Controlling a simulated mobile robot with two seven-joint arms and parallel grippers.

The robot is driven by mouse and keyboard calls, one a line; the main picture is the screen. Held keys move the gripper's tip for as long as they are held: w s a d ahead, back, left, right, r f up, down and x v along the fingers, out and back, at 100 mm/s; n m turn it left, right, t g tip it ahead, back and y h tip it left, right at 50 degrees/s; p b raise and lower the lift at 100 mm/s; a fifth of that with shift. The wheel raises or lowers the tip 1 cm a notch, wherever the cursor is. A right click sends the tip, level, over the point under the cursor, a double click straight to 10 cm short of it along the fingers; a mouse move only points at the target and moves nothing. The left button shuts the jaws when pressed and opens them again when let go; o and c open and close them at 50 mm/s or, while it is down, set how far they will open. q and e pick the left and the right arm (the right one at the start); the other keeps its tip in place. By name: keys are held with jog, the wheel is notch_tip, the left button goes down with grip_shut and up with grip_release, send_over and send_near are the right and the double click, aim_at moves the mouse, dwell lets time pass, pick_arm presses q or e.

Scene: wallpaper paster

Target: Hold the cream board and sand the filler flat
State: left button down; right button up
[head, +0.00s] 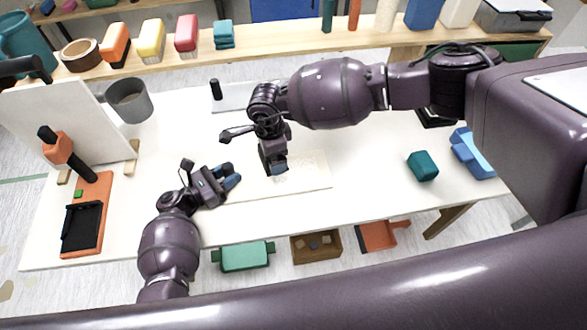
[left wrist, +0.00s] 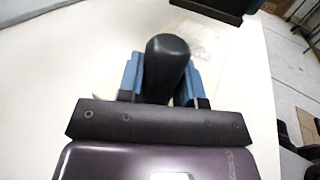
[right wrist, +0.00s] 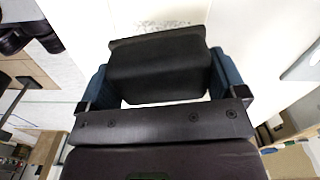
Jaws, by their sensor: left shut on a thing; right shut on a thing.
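The cream board (head: 312,183) lies flat on the white table, with a mottled filler patch (head: 300,165) on it. The patch also shows in the left wrist view (left wrist: 203,42) and at the top of the right wrist view (right wrist: 165,22). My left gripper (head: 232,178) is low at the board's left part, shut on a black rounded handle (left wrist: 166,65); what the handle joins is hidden. My right gripper (head: 278,167) points down over the board beside the patch, shut on a black block (right wrist: 160,68). Whether the block touches the board cannot be told.
A white panel (head: 62,115), grey mug (head: 128,100) and orange tool with a black pad (head: 88,215) are at the left. A pale plate with a black knob (head: 216,90) lies behind. A teal block (head: 423,166) and blue item (head: 470,155) are right. Coloured bins are below the front edge.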

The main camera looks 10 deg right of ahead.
jog(key=c, duration=0.3)
jog(key=shift+d, duration=0.6)
jog(key=shift+c, duration=0.2)
jog(key=shift+s+d+r+n, duration=0.1)
jog(key=shift+s+d+n, duration=0.1)
jog(key=shift+s+n, duration=0.15)
jog(key=shift+s+d+r+n, duration=0.1)
jog(key=shift+s+r+n, duration=0.15)
jog(key=shift+n, duration=0.5)
jog(key=n, duration=0.2)
jog(key=s+n, duration=0.1)
jog(key=n, duration=0.1)
jog(key=s+r+n, duration=0.1)
jog(key=n, duration=0.4)
jog(key=shift+s+r, duration=0.1)
jog(key=shift+s, duration=0.2)
jog(key=shift+n, duration=1.3)
